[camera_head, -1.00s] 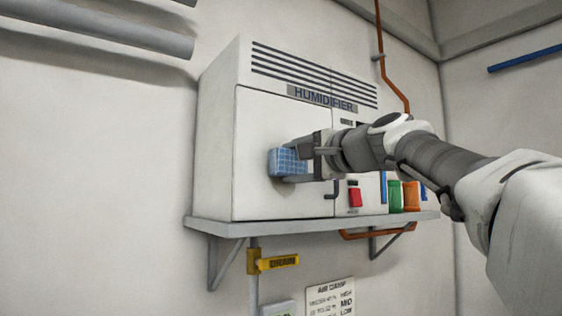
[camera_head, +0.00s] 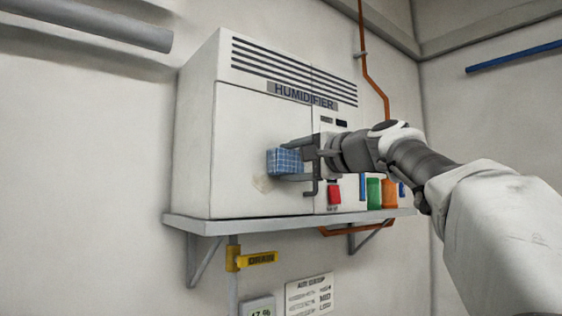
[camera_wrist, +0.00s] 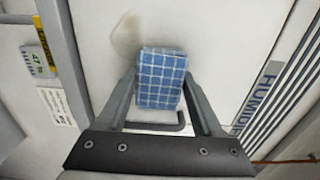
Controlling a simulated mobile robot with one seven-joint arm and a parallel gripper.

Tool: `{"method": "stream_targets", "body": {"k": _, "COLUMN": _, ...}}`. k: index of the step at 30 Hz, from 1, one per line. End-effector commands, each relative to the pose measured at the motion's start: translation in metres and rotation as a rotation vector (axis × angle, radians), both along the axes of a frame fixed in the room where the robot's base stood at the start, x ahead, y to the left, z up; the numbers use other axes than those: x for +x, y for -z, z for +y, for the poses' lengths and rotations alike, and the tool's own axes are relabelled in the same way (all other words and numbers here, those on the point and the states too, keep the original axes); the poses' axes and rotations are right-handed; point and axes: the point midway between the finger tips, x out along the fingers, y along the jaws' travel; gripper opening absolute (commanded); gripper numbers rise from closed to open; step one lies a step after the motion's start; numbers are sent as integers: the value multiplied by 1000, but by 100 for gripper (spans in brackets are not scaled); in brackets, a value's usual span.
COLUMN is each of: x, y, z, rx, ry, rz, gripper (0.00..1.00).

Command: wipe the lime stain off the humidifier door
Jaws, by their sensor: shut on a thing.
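The white humidifier (camera_head: 260,115) stands on a wall shelf. Its door (camera_head: 240,165) is closed. A faint tan lime stain (camera_head: 262,183) shows on the door, just left of and below the cloth. The stain also shows in the wrist view (camera_wrist: 127,35), beside the cloth's upper left corner. My gripper (camera_head: 285,162) is shut on a blue checked cloth (camera_wrist: 159,82), a folded pad held between the two fingers. The cloth is at the door face; I cannot tell whether it touches. A dark door handle (camera_wrist: 155,126) lies behind the fingers in the wrist view.
The shelf (camera_head: 200,227) runs under the humidifier. A red switch (camera_head: 334,194) and green (camera_head: 374,193) and orange (camera_head: 390,192) bottles stand right of the door. A yellow drain lever (camera_head: 255,259) and a humidity display (camera_head: 258,307) are below.

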Motion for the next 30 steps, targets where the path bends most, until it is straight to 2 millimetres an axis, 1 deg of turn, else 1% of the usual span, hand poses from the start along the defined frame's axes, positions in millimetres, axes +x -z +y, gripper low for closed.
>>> {"method": "stream_targets", "body": {"k": 5, "x": -10, "y": 1, "z": -7, "rx": 0, "ry": 1, "rz": -1, "gripper": 24}}
{"method": "stream_targets", "body": {"k": 18, "x": -45, "y": 1, "z": -30, "rx": 0, "ry": 1, "rz": -1, "gripper": 24}}
{"method": "stream_targets", "body": {"k": 22, "x": -50, "y": 0, "z": -33, "rx": -1, "ry": 0, "rz": -1, "gripper": 24}}
{"method": "stream_targets", "body": {"k": 30, "x": -50, "y": 0, "z": -33, "rx": -1, "ry": -1, "rz": -1, "gripper": 24}}
